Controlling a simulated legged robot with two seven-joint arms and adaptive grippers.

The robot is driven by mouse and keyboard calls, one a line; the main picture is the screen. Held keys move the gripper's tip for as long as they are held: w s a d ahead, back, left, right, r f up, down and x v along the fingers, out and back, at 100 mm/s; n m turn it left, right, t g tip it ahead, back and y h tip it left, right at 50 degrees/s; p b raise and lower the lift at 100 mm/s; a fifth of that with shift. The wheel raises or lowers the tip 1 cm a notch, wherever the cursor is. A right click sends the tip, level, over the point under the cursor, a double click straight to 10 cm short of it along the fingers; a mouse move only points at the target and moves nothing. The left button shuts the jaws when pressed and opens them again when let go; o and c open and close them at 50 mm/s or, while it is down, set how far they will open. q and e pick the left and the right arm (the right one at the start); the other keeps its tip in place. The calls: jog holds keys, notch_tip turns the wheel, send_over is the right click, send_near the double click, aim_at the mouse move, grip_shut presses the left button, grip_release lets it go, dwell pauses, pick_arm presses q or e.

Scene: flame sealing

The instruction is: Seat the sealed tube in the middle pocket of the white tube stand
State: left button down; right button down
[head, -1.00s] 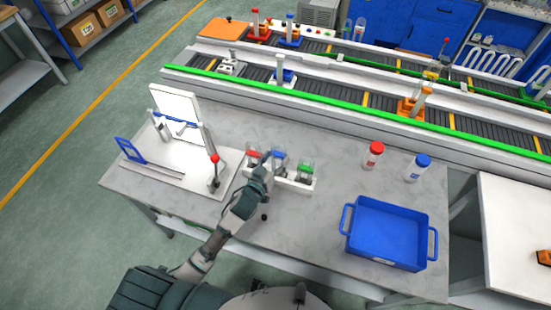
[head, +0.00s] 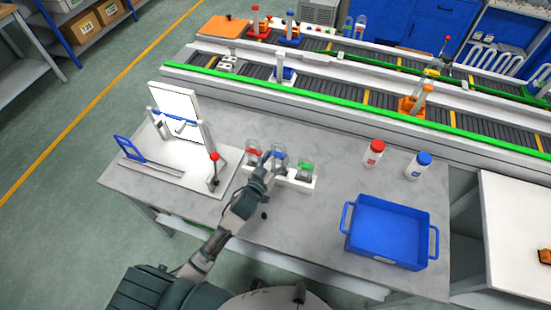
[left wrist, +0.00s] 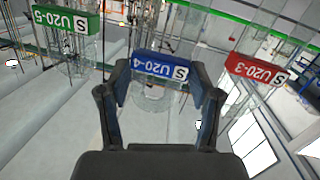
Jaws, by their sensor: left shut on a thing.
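The white tube stand (head: 298,182) is on the table in front of me. A clear tube with a blue label (head: 279,152), marked U20-4, is at its middle, between a red-labelled tube (head: 253,151) and a green-labelled tube (head: 306,168). My left gripper (head: 272,160) is shut on the blue-labelled tube. In the left wrist view its two fingers (left wrist: 163,88) flank this tube (left wrist: 160,68). The tube looks about upright. Its lower end is hidden by my gripper, so I cannot tell how deep it sits. My right gripper is out of view.
A white fixture board (head: 165,165) with a blue bar and red-knobbed lever (head: 214,170) stands left. A blue tray (head: 388,230), a red-capped bottle (head: 373,153) and a blue-capped bottle (head: 418,166) are right. A conveyor (head: 340,107) runs behind. The table between stand and tray is clear.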

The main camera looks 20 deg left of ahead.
pick_arm(q)
jog(key=shift+f+b, duration=0.55)
jog(key=shift+f, duration=0.6)
jog(key=shift+c, duration=0.7)
grip_release()
jog(key=shift+r, duration=0.15)
jog(key=shift+r+p, duration=2.2)
jog(key=shift+p, duration=0.3)
